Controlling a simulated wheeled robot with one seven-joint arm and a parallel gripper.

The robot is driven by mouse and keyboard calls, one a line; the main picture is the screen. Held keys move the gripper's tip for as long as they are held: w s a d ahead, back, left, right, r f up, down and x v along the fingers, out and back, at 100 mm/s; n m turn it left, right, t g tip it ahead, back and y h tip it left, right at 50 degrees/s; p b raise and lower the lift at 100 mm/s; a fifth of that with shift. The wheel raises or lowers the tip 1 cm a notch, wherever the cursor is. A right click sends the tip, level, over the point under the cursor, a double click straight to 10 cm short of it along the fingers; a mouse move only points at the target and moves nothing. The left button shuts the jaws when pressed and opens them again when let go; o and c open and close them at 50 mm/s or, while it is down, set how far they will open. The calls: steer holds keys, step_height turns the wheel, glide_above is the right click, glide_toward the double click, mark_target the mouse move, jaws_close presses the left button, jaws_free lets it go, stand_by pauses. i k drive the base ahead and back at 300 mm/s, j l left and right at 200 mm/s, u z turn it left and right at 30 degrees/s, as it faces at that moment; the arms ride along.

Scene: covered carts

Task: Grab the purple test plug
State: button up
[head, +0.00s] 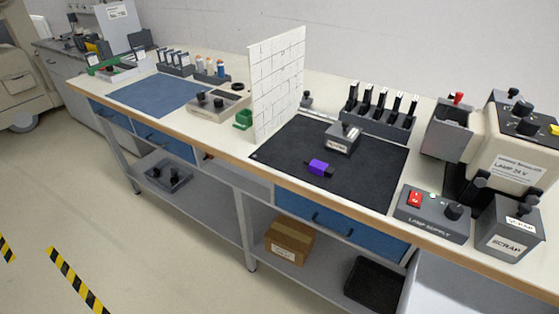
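The purple test plug (318,167) lies on the black mat (370,176) on the workbench, near the mat's front edge. It has a purple body with dark ends. Nothing touches it in the head view. A small grey labelled box (342,138) stands behind it on the same mat. My gripper does not show in the head view.
A white brick-patterned panel (277,84) stands upright left of the mat. A rack of dark holders (380,118) is behind it. A lamp supply box (433,214) and a scrap bin (509,229) stand at the right. The mat's front right is clear.

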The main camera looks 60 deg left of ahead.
mark_target(321, 169)
steer(key=u, duration=1.25)
